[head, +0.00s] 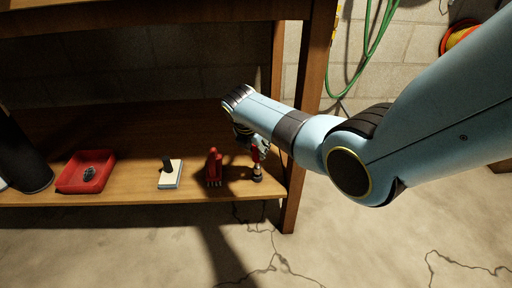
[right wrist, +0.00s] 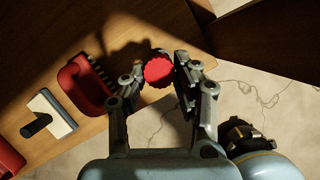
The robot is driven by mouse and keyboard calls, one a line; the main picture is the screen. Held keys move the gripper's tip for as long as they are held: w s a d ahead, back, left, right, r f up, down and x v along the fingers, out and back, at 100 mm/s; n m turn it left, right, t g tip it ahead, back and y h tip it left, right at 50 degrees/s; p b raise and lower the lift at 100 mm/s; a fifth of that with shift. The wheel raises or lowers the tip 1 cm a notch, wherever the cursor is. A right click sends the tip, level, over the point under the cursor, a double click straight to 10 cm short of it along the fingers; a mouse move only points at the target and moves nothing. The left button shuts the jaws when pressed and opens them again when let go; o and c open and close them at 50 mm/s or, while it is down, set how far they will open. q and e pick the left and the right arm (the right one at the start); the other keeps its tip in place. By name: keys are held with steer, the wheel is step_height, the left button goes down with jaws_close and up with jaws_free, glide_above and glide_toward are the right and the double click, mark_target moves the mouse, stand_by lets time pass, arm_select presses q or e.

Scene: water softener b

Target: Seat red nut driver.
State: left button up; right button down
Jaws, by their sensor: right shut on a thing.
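The red nut driver (head: 256,153) is upright near the right end of the low wooden shelf, with a dark and pale lower part below its red handle. Whether its lower end touches the shelf or a holder is unclear. In the right wrist view its round red handle end (right wrist: 158,71) faces the camera. My right gripper (head: 251,143) is shut on the nut driver; its fingers (right wrist: 157,83) lie on both sides of the handle. Its fingertips are partly hidden in the head view. My left gripper is not in view.
A red brush (head: 214,168) stands close left of the nut driver. Farther left are a white block with a dark handle (head: 171,180), a red tray (head: 72,186) and a black cylinder (head: 22,155). A wooden post (head: 304,110) rises close on the right.

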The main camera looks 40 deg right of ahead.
steer(key=shift+r, duration=0.1)
steer(key=shift+f, duration=0.3)
steer(key=shift+f+b, duration=0.55)
steer(key=shift+f, duration=0.6)
steer(key=shift+f, duration=0.1)
steer(key=c, duration=0.9)
jaws_free()
